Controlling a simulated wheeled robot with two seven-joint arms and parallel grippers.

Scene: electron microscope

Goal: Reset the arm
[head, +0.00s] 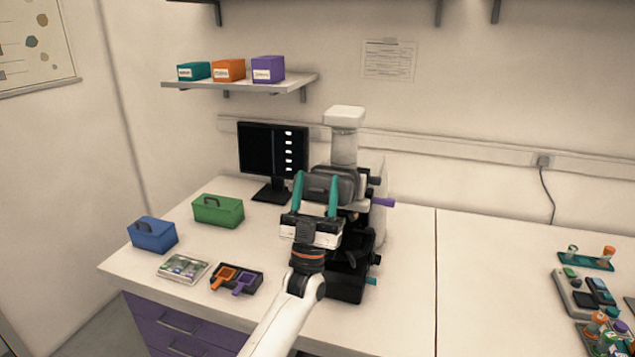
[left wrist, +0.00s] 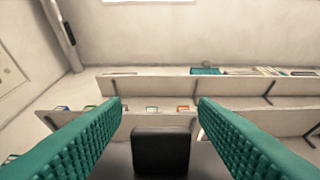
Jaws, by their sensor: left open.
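My left gripper (head: 316,196) is raised in front of the electron microscope (head: 345,150), its two teal fingers apart and pointing up. In the left wrist view the teal fingers (left wrist: 160,112) stand wide apart. A dark block-shaped part (left wrist: 161,150) shows low between them; I cannot tell whether it touches either finger. My left arm (head: 285,320) comes up from the bottom of the head view and hides part of the microscope's front. My right gripper is in neither view.
A monitor (head: 272,150) stands behind, left of the microscope. A green box (head: 218,212), a blue box (head: 153,235), a slide tray (head: 183,268) and a black tray (head: 254,290) with orange and purple tools lie left. Several small items crowd the right bench; its middle (head: 490,270) is clear.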

